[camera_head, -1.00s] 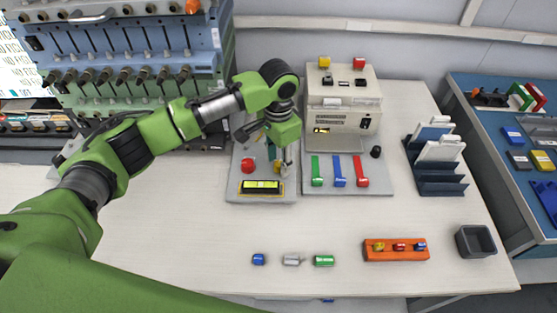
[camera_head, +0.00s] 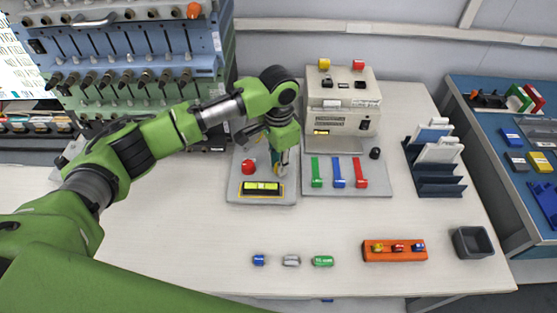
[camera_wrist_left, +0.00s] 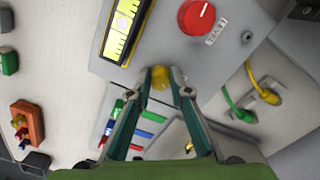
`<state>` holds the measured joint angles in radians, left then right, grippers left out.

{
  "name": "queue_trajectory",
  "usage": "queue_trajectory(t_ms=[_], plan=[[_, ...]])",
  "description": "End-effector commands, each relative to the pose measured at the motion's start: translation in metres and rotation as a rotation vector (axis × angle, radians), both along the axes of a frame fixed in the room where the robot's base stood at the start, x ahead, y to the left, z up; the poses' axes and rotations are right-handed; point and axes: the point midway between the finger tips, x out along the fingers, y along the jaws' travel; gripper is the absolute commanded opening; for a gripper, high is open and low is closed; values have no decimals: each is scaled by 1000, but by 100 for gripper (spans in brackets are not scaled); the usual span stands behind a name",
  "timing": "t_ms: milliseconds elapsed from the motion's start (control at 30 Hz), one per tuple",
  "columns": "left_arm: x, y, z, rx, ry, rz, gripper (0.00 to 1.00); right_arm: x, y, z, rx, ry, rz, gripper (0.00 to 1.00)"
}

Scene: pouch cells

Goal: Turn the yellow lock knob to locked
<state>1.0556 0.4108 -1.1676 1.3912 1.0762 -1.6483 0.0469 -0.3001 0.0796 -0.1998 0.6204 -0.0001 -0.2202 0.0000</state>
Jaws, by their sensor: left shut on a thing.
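The yellow lock knob (camera_wrist_left: 160,77) shows in the left wrist view on a grey panel (camera_wrist_left: 215,68), beside a red round knob (camera_wrist_left: 196,17) and a yellow-framed display (camera_wrist_left: 123,28). My left gripper (camera_wrist_left: 160,73) is shut on the yellow knob, with one fingertip on each side of it. In the head view, my left gripper (camera_head: 279,173) reaches down to the panel from above, just behind the yellow-framed display (camera_head: 262,189) and right of the red knob (camera_head: 248,167). The fingers hide most of the yellow knob there. I cannot read the knob's lock position. My right gripper is not in view.
A beige machine (camera_head: 342,108) stands close on the right, with green, blue and red strips (camera_head: 338,172) before it. A blue rack (camera_head: 435,178), an orange block (camera_head: 395,251) and a grey bin (camera_head: 473,242) lie further right. The front left table is clear.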

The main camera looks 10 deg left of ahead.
Motion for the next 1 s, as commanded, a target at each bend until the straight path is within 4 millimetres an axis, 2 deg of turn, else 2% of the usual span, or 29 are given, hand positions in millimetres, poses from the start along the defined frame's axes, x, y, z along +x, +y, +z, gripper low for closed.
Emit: queue_trajectory(t_ms=[33, 200, 500, 1000], plan=[[0, 0, 4, 0, 1, -24, 0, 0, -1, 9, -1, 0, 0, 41], [0, -1, 6, -1, 2, -150, 0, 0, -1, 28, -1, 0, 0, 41], [0, 0, 5, -1, 2, -431, 0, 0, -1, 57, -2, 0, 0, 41], [1, -1, 2, -2, 1, -894, 0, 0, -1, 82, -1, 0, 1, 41]])
